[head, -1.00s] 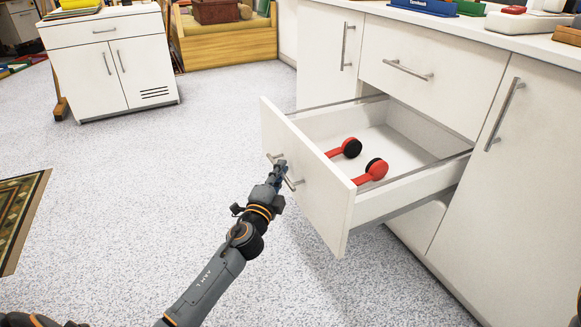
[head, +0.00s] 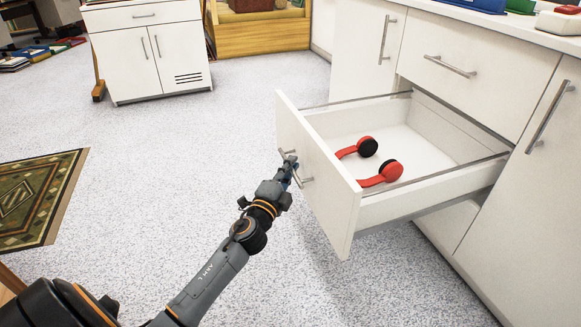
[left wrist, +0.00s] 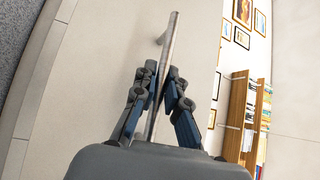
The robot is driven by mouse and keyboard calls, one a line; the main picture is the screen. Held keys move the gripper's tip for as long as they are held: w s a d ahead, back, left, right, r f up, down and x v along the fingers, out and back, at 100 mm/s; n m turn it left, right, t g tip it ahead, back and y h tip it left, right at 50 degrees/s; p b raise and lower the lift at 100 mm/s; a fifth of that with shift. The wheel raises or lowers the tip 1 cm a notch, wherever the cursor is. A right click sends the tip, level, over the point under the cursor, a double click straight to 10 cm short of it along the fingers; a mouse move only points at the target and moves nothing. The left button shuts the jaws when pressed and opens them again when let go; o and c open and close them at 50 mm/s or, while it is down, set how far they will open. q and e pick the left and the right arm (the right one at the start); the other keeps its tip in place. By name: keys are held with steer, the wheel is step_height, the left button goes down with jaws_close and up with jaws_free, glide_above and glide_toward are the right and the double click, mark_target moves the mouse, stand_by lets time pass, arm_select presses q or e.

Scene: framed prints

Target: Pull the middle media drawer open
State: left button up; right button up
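The middle drawer (head: 318,178) of the white cabinet stands well open, its front pulled far out. Its metal bar handle (head: 306,181) is on the outer face. My left gripper (head: 289,170) is at this handle. In the left wrist view the fingers (left wrist: 161,85) close in on both sides of the handle bar (left wrist: 168,45), which runs between them. Red headphones with black pads (head: 378,174) lie inside the drawer. My right gripper is in neither view.
A shut drawer (head: 470,95) is above the open one, with cabinet doors on both sides (head: 365,45) (head: 545,190). A white cabinet (head: 150,65) stands across the room. A patterned rug (head: 35,200) lies at left. The speckled floor between is clear.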

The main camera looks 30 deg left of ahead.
arm_select(q)
steer(key=o, duration=0.3)
steer(key=shift+s, duration=0.15)
steer(key=s+d+f, duration=0.1)
steer(key=s, duration=1)
steer(key=shift+s+d+f, duration=0.3)
steer(key=shift+f, duration=0.1)
